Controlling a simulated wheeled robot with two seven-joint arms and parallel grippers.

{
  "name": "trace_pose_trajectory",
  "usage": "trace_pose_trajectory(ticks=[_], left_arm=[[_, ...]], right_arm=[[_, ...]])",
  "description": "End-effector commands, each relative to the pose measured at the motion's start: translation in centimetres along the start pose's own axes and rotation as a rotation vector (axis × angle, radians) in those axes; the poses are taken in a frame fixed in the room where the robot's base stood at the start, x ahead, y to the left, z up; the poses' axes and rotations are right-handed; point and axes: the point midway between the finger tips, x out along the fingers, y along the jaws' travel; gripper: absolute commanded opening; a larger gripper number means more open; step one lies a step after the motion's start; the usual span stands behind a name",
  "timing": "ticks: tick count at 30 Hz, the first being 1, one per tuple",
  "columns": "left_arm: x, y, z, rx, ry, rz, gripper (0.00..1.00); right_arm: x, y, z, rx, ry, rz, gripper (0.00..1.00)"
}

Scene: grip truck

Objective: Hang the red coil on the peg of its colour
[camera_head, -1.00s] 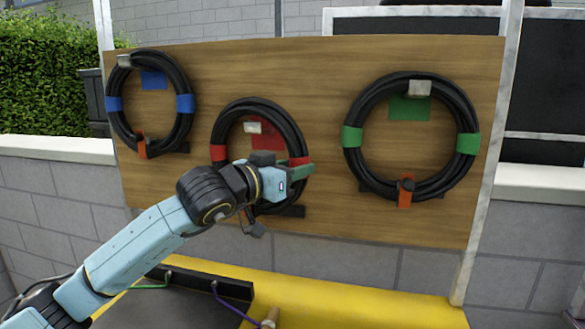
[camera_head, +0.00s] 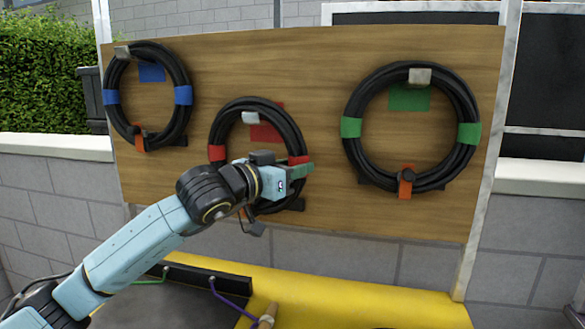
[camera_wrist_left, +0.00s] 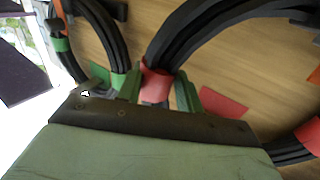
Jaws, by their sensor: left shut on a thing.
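The red coil (camera_head: 231,125) is a black ring with red bands, upright in front of the middle of the wooden board. My left gripper (camera_head: 298,171) is shut on its right side at a red band; the wrist view shows the red band (camera_wrist_left: 156,85) between the green fingers of that gripper (camera_wrist_left: 158,88). The pale peg (camera_head: 250,118) with the red patch (camera_head: 267,133) behind it shows inside the ring, at the inner edge of its top. I cannot tell whether coil and peg touch. My right gripper is not in view.
A blue-banded coil (camera_head: 111,75) hangs on the left and a green-banded coil (camera_head: 352,105) on the right of the wooden board (camera_head: 300,70). The green-banded coil is close to my left gripper. A yellow ledge (camera_head: 350,305) runs below.

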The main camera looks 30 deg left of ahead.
Motion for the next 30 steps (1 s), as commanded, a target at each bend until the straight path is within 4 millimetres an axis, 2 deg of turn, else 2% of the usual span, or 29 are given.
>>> trace_pose_trajectory(ticks=[1,12,13,18,26,30], left_arm=[[0.1,0.2,0.7,-0.003,-0.014,0.005,0.00],[0.1,0.2,0.7,-0.003,-0.016,0.004,0.00],[0.1,0.2,0.7,-0.003,-0.016,0.004,0.38],[0.1,0.2,0.6,-0.002,-0.014,0.003,0.61],[0.1,0.1,1.0,-0.008,-0.025,0.002,0.61],[-0.5,0.0,0.9,-0.004,-0.019,0.000,0.61]], right_arm=[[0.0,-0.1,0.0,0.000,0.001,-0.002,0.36],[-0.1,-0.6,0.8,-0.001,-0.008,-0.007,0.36],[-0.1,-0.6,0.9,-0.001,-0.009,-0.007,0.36],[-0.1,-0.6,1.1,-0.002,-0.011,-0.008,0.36],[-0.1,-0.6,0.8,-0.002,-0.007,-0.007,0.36],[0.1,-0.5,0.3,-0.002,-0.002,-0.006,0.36]])
